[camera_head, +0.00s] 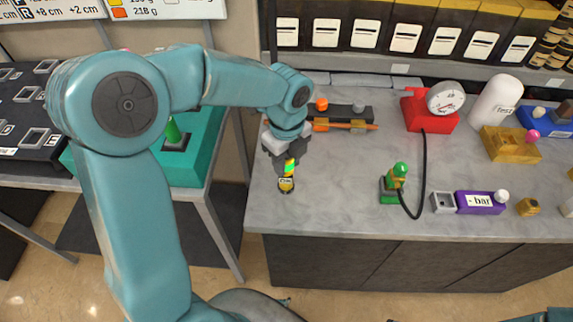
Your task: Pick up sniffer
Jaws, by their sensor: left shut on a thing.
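My left gripper (287,160) is over the left part of the grey counter, pointing down. It is shut on a small item with green and yellow stripes and a dark and yellow lower end (287,185). This item may be the sniffer; no readable label confirms it. The gripper hides its upper part, and I cannot tell whether its lower end touches the counter. My right gripper is not in view.
On the counter (330,200), an orange stick (345,126) lies behind the gripper. A green fitting (398,176) stands right of it, with a black hose to a red gauge (432,115). A purple "- bar" block (480,202) is farther right. The front-left counter is clear.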

